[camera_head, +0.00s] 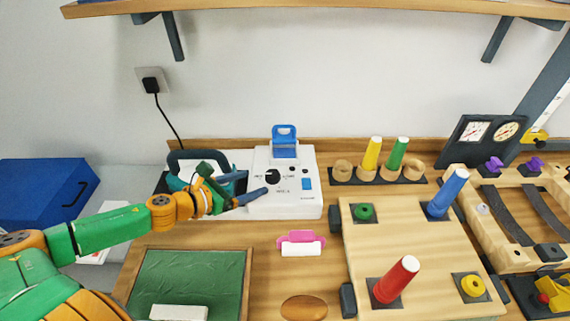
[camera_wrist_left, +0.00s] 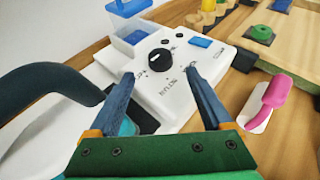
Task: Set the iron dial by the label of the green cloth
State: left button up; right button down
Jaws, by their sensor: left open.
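The round black dial (camera_head: 272,176) is on top of a white iron station (camera_head: 308,208), and in the wrist view the dial (camera_wrist_left: 158,62) has a white pointer mark and printed words around it. One word there looks like "NYLON"; the others are too small to read. My left gripper (camera_head: 257,190) is open, its blue fingers (camera_wrist_left: 160,77) apart just short of the dial, with nothing between them. The iron's dark handle (camera_wrist_left: 50,82) rises left of the fingers. My right gripper is not in view.
A blue-lidded clear tank (camera_head: 284,148) stands at the station's back. Pegs and cones stand on wooden boards (camera_head: 420,270) at right.

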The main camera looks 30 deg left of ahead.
aim_at(268, 177)
pick_arm(q)
jog(key=shift+w, duration=0.2)
jog(key=p+x, duration=0.2)
jog(key=x, duration=0.2)
jog(key=shift+w+d, duration=0.2)
jog(key=shift+w, duration=0.1)
jog(key=shift+w+d+f, duration=0.2)
jog(key=shift+w+f, duration=0.2)
jog(key=shift+w, duration=0.1)
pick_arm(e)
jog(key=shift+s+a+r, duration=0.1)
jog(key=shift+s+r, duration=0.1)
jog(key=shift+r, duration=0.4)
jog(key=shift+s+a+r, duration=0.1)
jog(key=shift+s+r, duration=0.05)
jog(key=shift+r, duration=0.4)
pick_arm(q)
grip_shut()
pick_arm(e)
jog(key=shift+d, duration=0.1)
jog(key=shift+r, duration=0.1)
